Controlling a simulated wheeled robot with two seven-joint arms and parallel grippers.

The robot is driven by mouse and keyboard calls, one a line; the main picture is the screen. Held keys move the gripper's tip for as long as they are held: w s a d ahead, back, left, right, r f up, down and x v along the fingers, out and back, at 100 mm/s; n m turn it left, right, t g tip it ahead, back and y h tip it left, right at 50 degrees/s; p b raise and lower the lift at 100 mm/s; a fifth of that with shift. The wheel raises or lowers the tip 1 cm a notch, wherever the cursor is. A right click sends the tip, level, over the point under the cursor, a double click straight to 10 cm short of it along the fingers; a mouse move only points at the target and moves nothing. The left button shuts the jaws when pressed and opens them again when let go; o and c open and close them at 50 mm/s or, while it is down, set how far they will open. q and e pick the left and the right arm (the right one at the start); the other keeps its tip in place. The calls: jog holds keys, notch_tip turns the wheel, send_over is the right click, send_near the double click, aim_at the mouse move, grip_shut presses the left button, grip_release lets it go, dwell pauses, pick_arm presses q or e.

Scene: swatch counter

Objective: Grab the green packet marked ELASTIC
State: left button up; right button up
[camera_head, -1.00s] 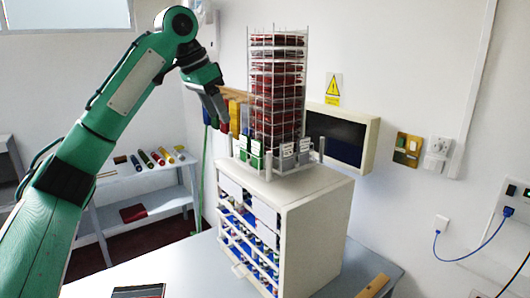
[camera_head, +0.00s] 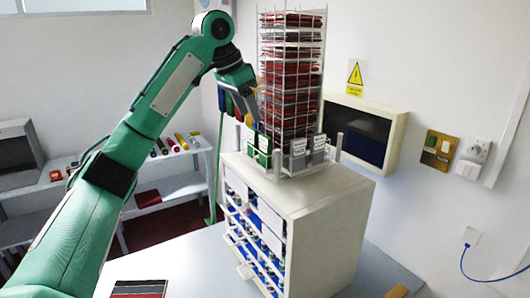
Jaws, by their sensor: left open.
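Green packets (camera_head: 262,148) with small white labels stand at the lower left of a tall wire rack, on top of a white drawer cabinet. The labels are too small to read, so I cannot tell which is marked ELASTIC. My left gripper (camera_head: 255,117) is open and points down, just above and left of the green packets in the picture. I cannot see anything held in it. My right gripper is out of view.
The wire rack (camera_head: 290,75) holds stacked red and dark packets, with grey labelled packets (camera_head: 309,148) at its lower right. The white cabinet (camera_head: 325,225) has open-fronted compartments. A wall-mounted dark panel (camera_head: 358,134) is behind. Rolls lie on a shelf at left.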

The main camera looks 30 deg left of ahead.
aim_at(262, 144)
pick_arm(q)
jog(key=p+x, duration=0.4)
jog(key=x, duration=0.4)
jog(key=shift+w+a+f, duration=0.1)
jog(key=shift+w+f, duration=0.1)
jog(key=shift+f, duration=0.1)
jog(key=shift+w+f, duration=0.1)
jog(key=shift+f, duration=0.35)
jog(key=c, duration=0.7)
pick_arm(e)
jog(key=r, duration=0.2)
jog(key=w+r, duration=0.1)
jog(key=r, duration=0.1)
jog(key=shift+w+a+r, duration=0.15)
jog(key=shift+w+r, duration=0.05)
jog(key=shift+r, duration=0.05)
